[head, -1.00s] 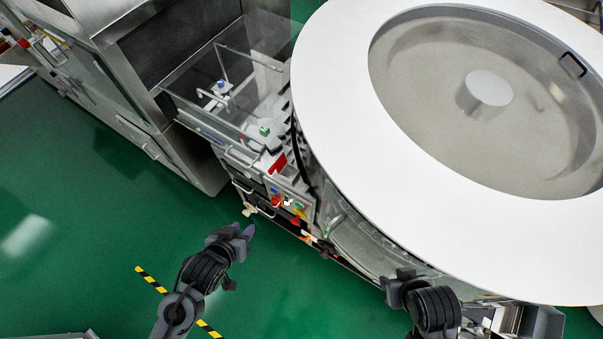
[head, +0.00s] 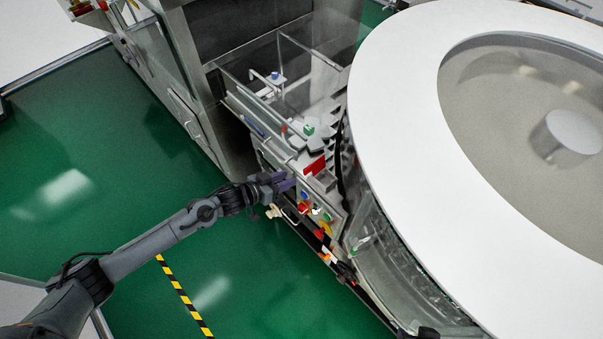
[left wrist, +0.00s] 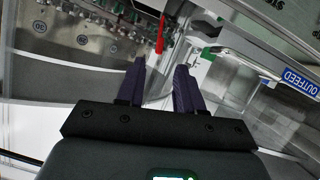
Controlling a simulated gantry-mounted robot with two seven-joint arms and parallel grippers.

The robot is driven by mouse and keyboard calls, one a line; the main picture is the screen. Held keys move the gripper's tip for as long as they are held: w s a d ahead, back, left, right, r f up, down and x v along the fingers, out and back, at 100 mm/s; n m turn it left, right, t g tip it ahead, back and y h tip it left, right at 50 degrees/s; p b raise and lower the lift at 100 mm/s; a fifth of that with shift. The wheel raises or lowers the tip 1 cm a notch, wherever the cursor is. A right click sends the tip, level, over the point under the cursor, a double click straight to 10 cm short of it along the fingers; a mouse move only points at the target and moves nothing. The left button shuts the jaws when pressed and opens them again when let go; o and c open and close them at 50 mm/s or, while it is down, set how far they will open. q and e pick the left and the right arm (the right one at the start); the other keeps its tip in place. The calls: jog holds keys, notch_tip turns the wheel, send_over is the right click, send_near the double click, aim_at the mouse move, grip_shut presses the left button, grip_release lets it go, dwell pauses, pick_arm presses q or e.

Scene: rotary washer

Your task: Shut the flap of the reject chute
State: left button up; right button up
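My left gripper (head: 286,182) is at the front of the machine's control panel (head: 322,212), beside the coloured buttons. In the left wrist view its two dark fingers (left wrist: 160,75) stand apart with nothing visible between them. A red part (left wrist: 160,36) and a pale panel with a green piece (left wrist: 208,53) lie beyond the fingertips. I cannot clearly pick out the flap of the reject chute in either view, nor tell whether it is open. A dark piece of my right arm (head: 424,333) shows at the bottom edge of the head view; its fingers cannot be made out.
The large round white washer cover (head: 410,120) fills the right side. A clear guarded box (head: 300,75) stands behind the panel, with a steel cabinet (head: 215,120) to its left. An OUTFEED label (left wrist: 302,82) shows at right in the wrist view. Green floor (head: 130,190) is free at left.

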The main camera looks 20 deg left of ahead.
aim_at(304, 172)
pick_arm(q)
jog(key=x, duration=0.7)
jog(key=shift+w, duration=0.25)
jog(key=shift+d, duration=0.15)
grip_shut()
